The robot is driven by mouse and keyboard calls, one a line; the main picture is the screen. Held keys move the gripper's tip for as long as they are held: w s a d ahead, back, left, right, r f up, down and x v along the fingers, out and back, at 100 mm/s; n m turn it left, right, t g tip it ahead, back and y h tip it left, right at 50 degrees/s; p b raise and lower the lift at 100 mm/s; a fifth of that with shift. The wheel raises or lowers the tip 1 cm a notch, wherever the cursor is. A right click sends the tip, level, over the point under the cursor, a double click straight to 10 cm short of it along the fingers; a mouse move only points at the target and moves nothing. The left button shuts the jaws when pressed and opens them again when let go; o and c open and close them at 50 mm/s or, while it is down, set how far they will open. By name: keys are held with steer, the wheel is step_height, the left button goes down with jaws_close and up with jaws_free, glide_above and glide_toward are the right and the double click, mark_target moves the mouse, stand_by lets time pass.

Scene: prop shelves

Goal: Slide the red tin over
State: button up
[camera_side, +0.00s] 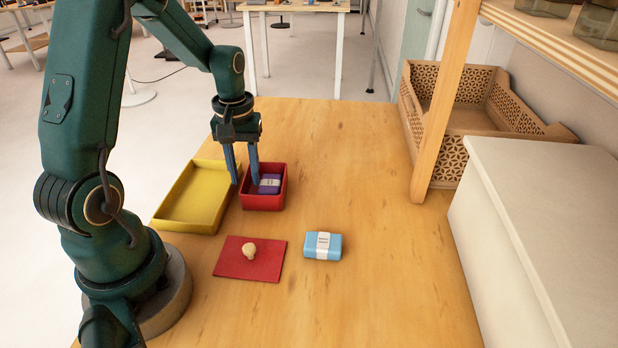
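The red tin (264,202) is an open red box on the wooden table, just right of a yellow tray. A small purple packet with a pale label (270,184) lies inside it. My gripper (245,184) points down at the tin's left side, with its two blue fingers spread apart. The left fingertip is near the gap between the tray and the tin, and the right fingertip appears over or inside the tin. I cannot tell whether either finger touches the tin. Nothing shows between the fingers except part of the tin's left wall.
The yellow tray (193,201) is empty. A red mat (232,262) bears a small beige object (249,250). A light blue packet (323,246) lies right of the mat. A wooden shelf post (443,105), patterned crate (497,115) and white box (545,215) stand right. The table right of the tin is clear.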

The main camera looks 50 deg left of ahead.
steer(key=shift+r, duration=1.7)
steer(key=shift+d, duration=0.1)
steer(key=s+d+r+m+t, duration=0.2)
steer(key=d+r+m+t, duration=0.1)
steer(key=d+r, duration=0.3)
steer(key=s+d+r+m+t, duration=0.2)
steer(key=d+r+m, duration=0.2)
steer(key=d+r, duration=0.15)
steer(key=shift+s+d+f+m+t, duration=0.1)
steer(key=shift+s+d+f+m, duration=0.2)
steer(key=shift+s+d+m, duration=0.35)
steer(key=shift+s+d+f+m+t, duration=0.1)
steer(key=shift+s+d+f+m, duration=0.25)
steer(key=shift+s, duration=0.55)
steer(key=shift+s+d+f+m+t, duration=0.1)
steer(key=shift+s+d+f+m, duration=0.1)
steer(key=shift+s+d+m, duration=0.45)
